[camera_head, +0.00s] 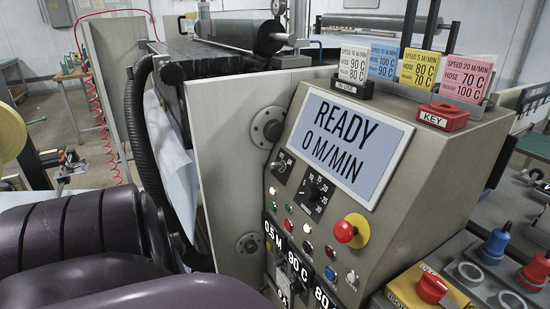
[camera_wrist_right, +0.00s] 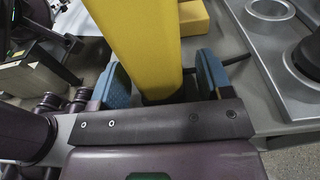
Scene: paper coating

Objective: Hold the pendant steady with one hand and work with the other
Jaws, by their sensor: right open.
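The pendant (camera_head: 432,288) is a yellow box with a red button on top, at the lower right of the head view, partly cut off. In the right wrist view a long yellow body (camera_wrist_right: 145,45), which looks like the pendant, stands between the blue finger pads of my right gripper (camera_wrist_right: 162,78). The gripper is open, with one pad on each side of the yellow body. Whether either pad touches it I cannot tell. My left gripper is not in view.
The machine console shows "READY 0 M/MIN" on its display (camera_head: 344,146). A red mushroom button (camera_head: 345,231) sits on it. Coloured cards (camera_head: 419,68) and a red KEY holder (camera_head: 443,116) stand on top. A grey tray (camera_wrist_right: 262,45) with round holes is beside the yellow body.

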